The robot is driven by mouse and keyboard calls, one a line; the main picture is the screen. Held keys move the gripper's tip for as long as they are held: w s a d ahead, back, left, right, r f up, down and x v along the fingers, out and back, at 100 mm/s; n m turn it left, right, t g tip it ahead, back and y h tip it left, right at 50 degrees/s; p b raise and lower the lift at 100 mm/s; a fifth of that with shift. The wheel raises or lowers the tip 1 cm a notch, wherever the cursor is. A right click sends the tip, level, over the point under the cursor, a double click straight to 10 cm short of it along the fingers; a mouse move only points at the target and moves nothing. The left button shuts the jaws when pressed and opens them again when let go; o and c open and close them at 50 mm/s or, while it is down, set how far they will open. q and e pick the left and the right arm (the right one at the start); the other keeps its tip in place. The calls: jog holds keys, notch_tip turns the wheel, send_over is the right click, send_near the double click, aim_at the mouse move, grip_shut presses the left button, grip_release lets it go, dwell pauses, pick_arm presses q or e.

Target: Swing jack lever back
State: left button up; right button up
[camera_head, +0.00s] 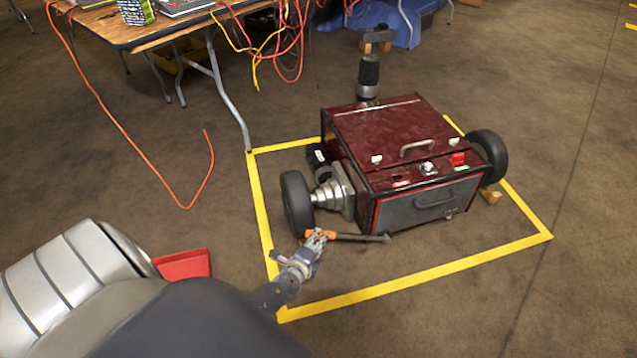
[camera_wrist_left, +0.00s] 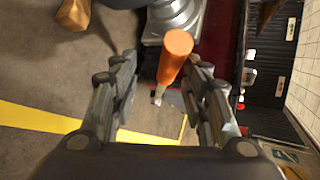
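The jack lever (camera_head: 357,237) is a dark bar with an orange grip. It lies low along the front left of a dark red wheeled robot (camera_head: 385,140). My left gripper (camera_head: 318,237) is at the lever's orange end, beside the robot's left wheel. In the left wrist view the orange grip (camera_wrist_left: 177,45) stands between the two fingers of my left gripper (camera_wrist_left: 161,65). The fingers are spread, with a clear gap on the left; the right finger is close to the grip, and contact cannot be told. The jack body is hidden. My right gripper is out of view.
Yellow tape (camera_head: 400,286) outlines a square around the red robot. A wooden block (camera_head: 490,192) lies by its right wheel. A red object (camera_head: 183,265) shows beside my arm. A table (camera_head: 150,35) with hanging cables stands back left. The right floor is clear.

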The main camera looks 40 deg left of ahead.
pick_arm(q)
jog(key=p+v, duration=0.3)
jog(key=v, duration=0.5)
jog(key=shift+s+r, duration=0.2)
jog(key=shift+r, duration=0.05)
dwell(0.4)
jog(key=shift+d, duration=0.1)
